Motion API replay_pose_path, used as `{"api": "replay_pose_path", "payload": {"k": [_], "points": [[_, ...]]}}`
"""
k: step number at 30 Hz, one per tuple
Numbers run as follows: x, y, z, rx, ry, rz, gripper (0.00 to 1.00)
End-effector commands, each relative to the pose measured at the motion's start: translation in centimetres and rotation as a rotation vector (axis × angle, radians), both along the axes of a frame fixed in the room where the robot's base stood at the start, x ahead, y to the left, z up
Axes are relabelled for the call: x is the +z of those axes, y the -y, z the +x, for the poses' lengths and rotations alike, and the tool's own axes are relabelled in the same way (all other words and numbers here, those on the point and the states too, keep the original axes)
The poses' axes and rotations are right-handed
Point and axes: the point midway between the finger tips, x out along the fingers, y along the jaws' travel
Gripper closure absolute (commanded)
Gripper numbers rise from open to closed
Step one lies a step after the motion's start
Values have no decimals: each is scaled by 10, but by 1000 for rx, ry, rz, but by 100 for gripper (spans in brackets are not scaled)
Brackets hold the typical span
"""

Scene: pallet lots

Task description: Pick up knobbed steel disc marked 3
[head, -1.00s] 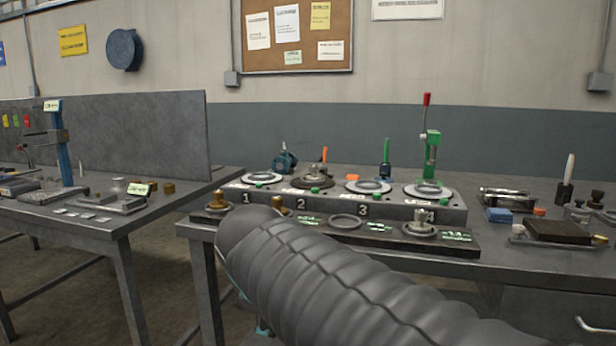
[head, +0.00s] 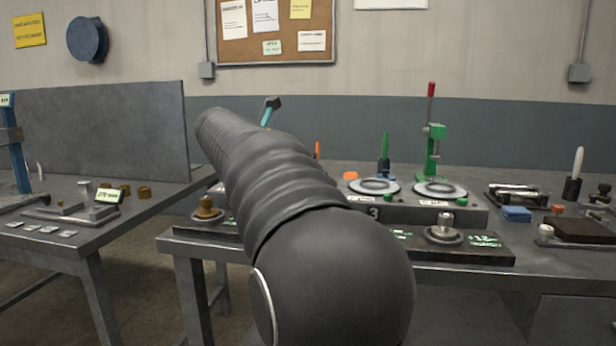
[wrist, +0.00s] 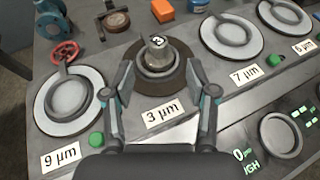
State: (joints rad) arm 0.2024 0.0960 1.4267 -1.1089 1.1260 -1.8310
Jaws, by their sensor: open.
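The knobbed steel disc marked 3 (wrist: 157,57) sits on a dark round plate (wrist: 176,84) behind a "3 µm" label in the wrist view. Its upright knob shows the 3 on top. My gripper (wrist: 160,66) is open, with one finger to each side of the disc in the picture and nothing held. I cannot tell how far above the disc the fingertips are. In the head view my arm hides this disc and my gripper.
Pale ring plates marked 9 µm (wrist: 71,101) and 7 µm (wrist: 232,36) flank the dark plate. A red handwheel (wrist: 64,52) stands close on the left. In the head view, a brass knobbed piece (head: 207,210) and a steel knobbed piece (head: 443,232) sit on the front rack.

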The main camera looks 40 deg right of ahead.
Motion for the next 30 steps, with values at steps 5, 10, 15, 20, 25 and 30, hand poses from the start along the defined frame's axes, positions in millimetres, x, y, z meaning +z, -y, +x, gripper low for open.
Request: {"api": "replay_pose_path", "payload": {"k": [5,10,15,20,25,30], "points": [[-12,24,10,2,0,1,43],[-17,37,13,3,2,2,43],[-21,44,15,1,1,2,43],[-29,61,19,-1,1,3,43],[-38,81,25,-1,2,3,43],[-40,86,27,1,3,2,43]]}}
